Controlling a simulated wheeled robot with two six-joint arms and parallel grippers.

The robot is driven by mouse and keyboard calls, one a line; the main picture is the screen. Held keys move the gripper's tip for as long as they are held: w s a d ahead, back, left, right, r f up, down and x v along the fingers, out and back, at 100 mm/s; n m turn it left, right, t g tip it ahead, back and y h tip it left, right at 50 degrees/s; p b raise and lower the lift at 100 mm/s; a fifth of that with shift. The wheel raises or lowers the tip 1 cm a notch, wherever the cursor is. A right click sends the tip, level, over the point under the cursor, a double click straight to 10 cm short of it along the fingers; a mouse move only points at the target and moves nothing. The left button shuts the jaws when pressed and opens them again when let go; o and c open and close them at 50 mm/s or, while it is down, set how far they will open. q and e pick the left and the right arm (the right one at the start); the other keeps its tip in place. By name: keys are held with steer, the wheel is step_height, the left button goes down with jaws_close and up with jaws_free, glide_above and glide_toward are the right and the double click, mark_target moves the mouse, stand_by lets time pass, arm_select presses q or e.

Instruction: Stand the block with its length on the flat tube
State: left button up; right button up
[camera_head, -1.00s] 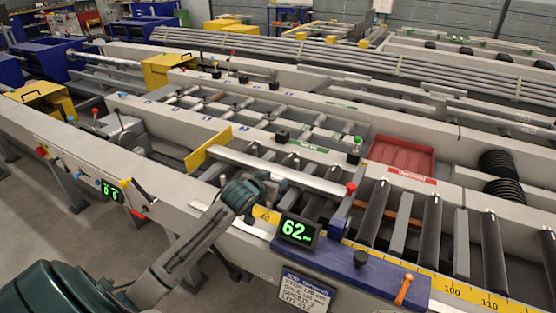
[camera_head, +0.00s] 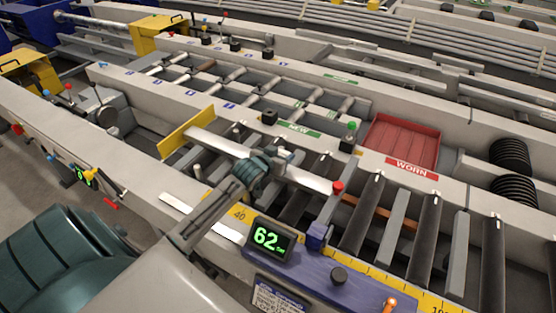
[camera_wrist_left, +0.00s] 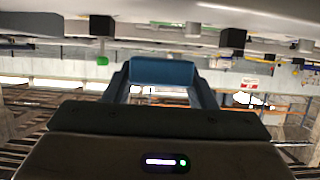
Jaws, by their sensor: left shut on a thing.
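The flat tube (camera_head: 310,180) is a long, pale metal bar lying across the dark rollers in the head view. It runs from the yellow plate to the red-topped post. My left gripper (camera_head: 272,162) covers the middle of the tube in this view. It is shut on a blue block (camera_wrist_left: 163,72), which shows between the two fingers in the left wrist view. The block is mostly hidden in the head view. I cannot tell whether it touches the tube. My right gripper is not in view.
A yellow plate (camera_head: 185,132) stands at the tube's left end and a red-topped post (camera_head: 337,188) near its right end. A display reading 62 (camera_head: 267,238) sits on the front rail. A red tray (camera_head: 402,142) lies behind the rollers.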

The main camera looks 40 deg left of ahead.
arm_select(q)
step_height(320, 180, down, 4)
steer(key=shift+r+p, duration=0.25)
steer(key=shift+p, duration=0.05)
steer(key=shift+f, duration=0.45)
steer(key=o, duration=1)
steer(key=shift+c, duration=0.2)
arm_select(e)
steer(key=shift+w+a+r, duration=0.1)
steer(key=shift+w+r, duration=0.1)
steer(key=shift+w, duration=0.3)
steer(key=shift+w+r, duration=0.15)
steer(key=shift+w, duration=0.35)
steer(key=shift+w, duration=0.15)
arm_select(q)
steer(key=shift+s+r, duration=0.15)
steer(key=shift+r, duration=0.05)
steer(key=b+v, duration=0.1)
steer(key=v, duration=1)
steer(key=shift+s, duration=0.3)
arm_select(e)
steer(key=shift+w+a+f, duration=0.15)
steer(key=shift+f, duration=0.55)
